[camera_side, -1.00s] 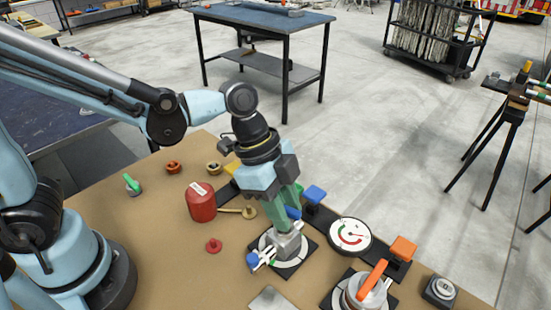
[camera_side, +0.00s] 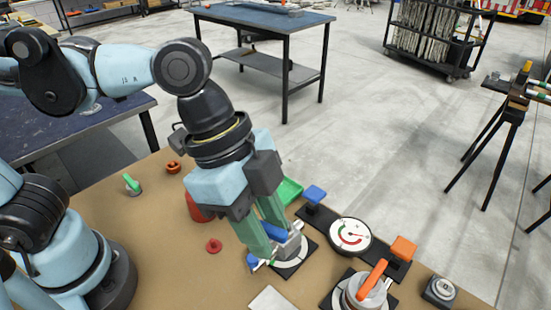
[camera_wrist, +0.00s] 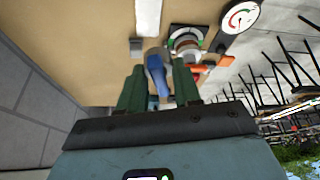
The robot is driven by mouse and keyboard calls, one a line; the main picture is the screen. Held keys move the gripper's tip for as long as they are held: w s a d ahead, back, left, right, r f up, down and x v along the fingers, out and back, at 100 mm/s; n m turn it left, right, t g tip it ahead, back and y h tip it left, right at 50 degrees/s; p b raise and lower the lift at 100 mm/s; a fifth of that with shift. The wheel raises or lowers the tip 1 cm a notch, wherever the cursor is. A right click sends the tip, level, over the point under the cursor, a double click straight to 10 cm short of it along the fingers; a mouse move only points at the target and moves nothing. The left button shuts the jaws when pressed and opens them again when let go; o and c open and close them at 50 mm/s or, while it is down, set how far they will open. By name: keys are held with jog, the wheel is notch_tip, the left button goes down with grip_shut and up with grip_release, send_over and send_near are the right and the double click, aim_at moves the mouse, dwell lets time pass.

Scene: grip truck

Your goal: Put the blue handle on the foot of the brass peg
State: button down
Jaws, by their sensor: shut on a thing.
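My gripper (camera_side: 264,240) is shut on the blue handle (camera_side: 270,230), which lies between its two green fingers. In the wrist view the blue handle (camera_wrist: 157,72) points away from my gripper (camera_wrist: 158,82), with a grey piece at its far end. In the side view the fingertips are close to a grey block (camera_side: 293,243) on a round white plate; I cannot tell whether they touch. The brass peg and its foot are not visible now; my gripper blocks that part of the board in the side view.
A white dial gauge (camera_side: 350,236), an orange-handled valve (camera_side: 370,280) and a blue knob (camera_side: 315,194) stand to the right. The board's front left is clear.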

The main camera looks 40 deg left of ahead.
jog(key=w+a+f+n+t, duration=0.1)
jog(key=w+a+f+n, duration=0.2)
jog(key=a, duration=0.2)
jog(key=w+a+f+n+t+y, duration=0.1)
jog(key=w+a+f+n, duration=0.2)
jog(key=w+a, duration=0.1)
jog(key=w+a+f+n+y, duration=0.1)
jog(key=w+a+f+n, duration=0.1)
jog(key=w+a, duration=0.2)
jog(key=shift+a+f+n+t, duration=0.2)
jog(key=shift+a, duration=0.5)
jog(key=shift+a+f+n+t, duration=0.2)
jog(key=shift+a, duration=0.45)
jog(key=shift+a+f, duration=0.15)
jog(key=shift+f, duration=2.4)
jog(key=shift+f, duration=0.15)
jog(key=shift+f, duration=0.35)
jog(key=shift+f, duration=0.95)
jog(key=shift+c, duration=1.9)
grip_release()
